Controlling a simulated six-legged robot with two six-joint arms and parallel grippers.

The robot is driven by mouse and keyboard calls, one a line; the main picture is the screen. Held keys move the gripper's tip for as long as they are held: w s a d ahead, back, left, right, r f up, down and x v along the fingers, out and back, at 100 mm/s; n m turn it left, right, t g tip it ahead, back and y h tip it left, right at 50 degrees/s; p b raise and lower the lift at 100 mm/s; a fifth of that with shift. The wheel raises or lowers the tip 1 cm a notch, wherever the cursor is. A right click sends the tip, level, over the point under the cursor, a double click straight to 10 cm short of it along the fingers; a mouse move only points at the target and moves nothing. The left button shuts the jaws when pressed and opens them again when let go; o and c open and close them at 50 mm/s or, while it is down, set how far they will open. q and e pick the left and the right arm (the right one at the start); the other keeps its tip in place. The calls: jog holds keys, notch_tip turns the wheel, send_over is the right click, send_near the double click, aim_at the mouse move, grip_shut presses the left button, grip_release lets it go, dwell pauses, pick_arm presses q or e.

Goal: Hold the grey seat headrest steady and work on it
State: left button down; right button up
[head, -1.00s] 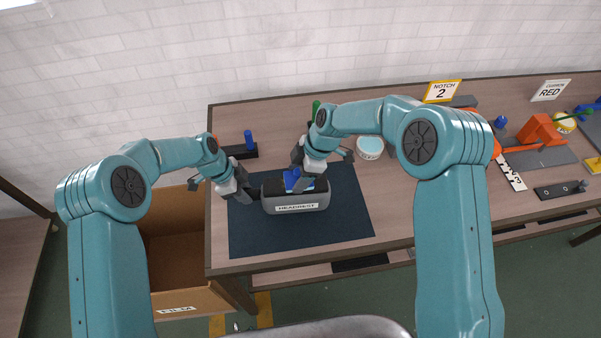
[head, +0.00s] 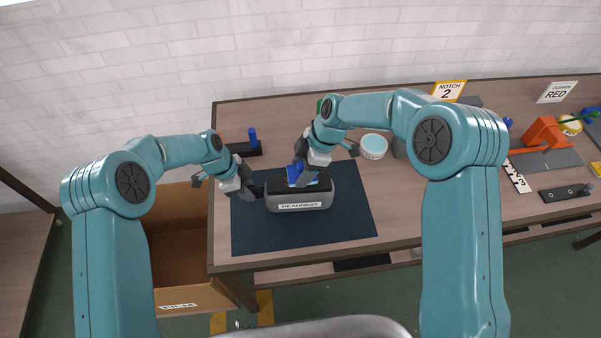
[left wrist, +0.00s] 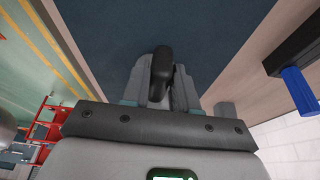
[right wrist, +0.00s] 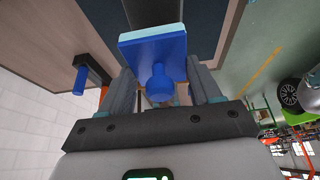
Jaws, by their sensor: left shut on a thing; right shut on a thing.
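The grey headrest (head: 327,192), with a HEADREST label on its front, lies on the dark mat (head: 262,240). My left gripper (head: 256,190) is at its left end. In the left wrist view the jaws (left wrist: 161,88) are shut on a dark rounded part, seemingly the headrest's end. My right gripper (head: 300,168) is above the headrest, shut on the knob of a blue pad tool (right wrist: 160,52). The tool has a flat blue plate with a pale blue layer. In the head view the tool (head: 296,178) is over the headrest's top; contact is hard to tell.
A blue-handled dark block (head: 253,148) and a white tub (head: 373,147) stand behind the mat. Orange fixtures (head: 541,134) and NOTCH 2 and RED signs are at the right. An open FILM box (head: 180,300) stands left of the table. The mat's front is clear.

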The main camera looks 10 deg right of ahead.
jog(key=shift+f, duration=0.2)
jog(key=shift+f, duration=1)
dwell(0.5)
jog(key=shift+s+d+r, duration=0.1)
jog(key=shift+d, duration=1.4)
jog(key=shift+a+f, duration=0.2)
jog(key=shift+a, duration=0.55)
jog(key=shift+a+f, duration=0.15)
jog(key=shift+a, duration=0.55)
jog(key=shift+s+a+f, duration=0.1)
jog(key=shift+a, duration=0.05)
